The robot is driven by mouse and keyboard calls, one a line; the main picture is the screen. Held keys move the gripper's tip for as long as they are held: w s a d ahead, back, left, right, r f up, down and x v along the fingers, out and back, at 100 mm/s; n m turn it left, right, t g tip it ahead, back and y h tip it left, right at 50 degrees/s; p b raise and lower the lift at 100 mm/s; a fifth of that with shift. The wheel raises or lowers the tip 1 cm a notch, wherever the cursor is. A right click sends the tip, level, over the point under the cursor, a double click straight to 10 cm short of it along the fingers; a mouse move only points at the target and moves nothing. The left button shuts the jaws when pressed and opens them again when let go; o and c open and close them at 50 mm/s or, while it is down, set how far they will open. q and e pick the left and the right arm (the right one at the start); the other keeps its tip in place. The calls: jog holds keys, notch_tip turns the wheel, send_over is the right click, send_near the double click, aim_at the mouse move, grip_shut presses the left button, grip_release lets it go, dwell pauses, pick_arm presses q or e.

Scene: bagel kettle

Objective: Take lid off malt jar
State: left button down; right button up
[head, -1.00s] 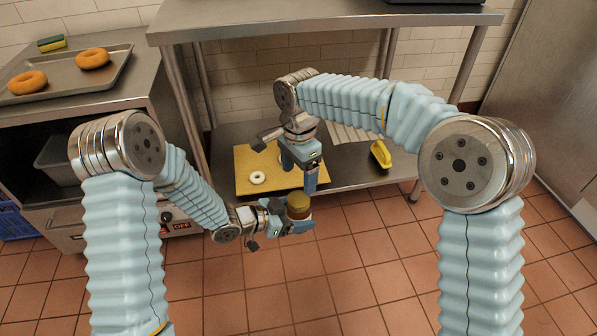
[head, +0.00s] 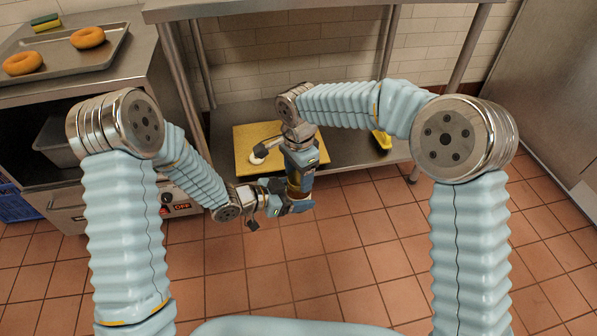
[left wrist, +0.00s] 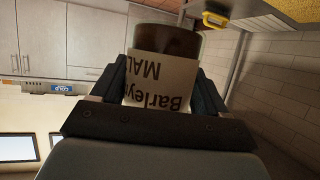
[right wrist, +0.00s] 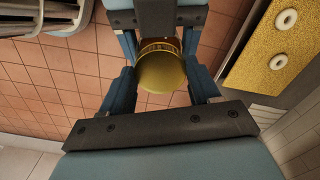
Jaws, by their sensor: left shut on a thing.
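The malt jar is dark brown with a pale label reading "Barley MAL…", upside down in the left wrist view (left wrist: 160,80). My left gripper (head: 297,206) is shut on the jar and holds it in the air above the floor. A gold round lid (right wrist: 162,72) sits on the jar. My right gripper (right wrist: 162,88) is above the jar, with its fingers open on either side of the lid. In the head view my right gripper (head: 300,185) hides the lid and most of the jar.
A low steel shelf behind holds a yellow board (head: 243,140) with pale rings (right wrist: 286,19), and a yellow-handled item (head: 382,140). A tray (head: 75,62) with two orange-brown bagels (head: 88,38) stands on the left counter. Tiled floor lies open in front.

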jog(key=c, duration=0.7)
jog(key=n, duration=0.6)
jog(key=o, duration=1.2)
jog(key=shift+r, duration=0.1)
